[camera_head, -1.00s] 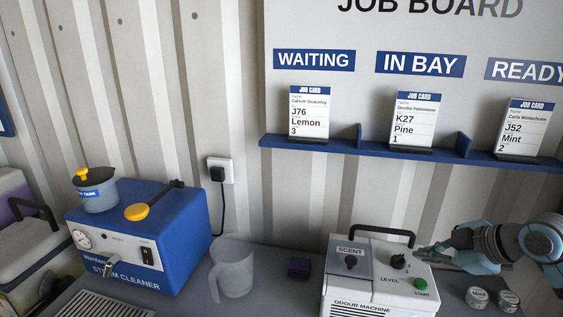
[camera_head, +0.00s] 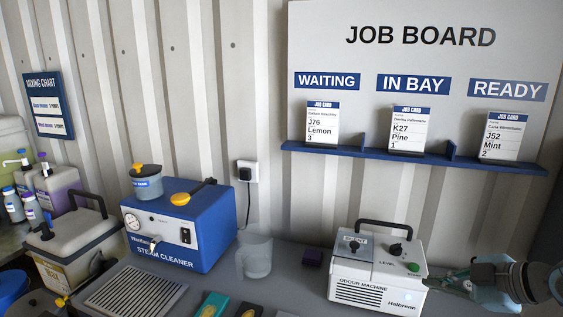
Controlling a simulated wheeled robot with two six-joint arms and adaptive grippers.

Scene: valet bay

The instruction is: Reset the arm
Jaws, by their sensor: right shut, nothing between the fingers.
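My right gripper (camera_head: 438,285) comes in from the right edge. It is shut and empty, with its fingertips close to the right side of the white odour machine (camera_head: 370,292). I cannot tell whether they touch it. The machine has a black handle, a scent knob (camera_head: 354,244), a level knob (camera_head: 396,250) and a green start button (camera_head: 413,267). My left gripper is not in view.
A drain grille (camera_head: 135,292) lies in front. The job board (camera_head: 420,60) holds three cards above a blue ledge (camera_head: 370,153).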

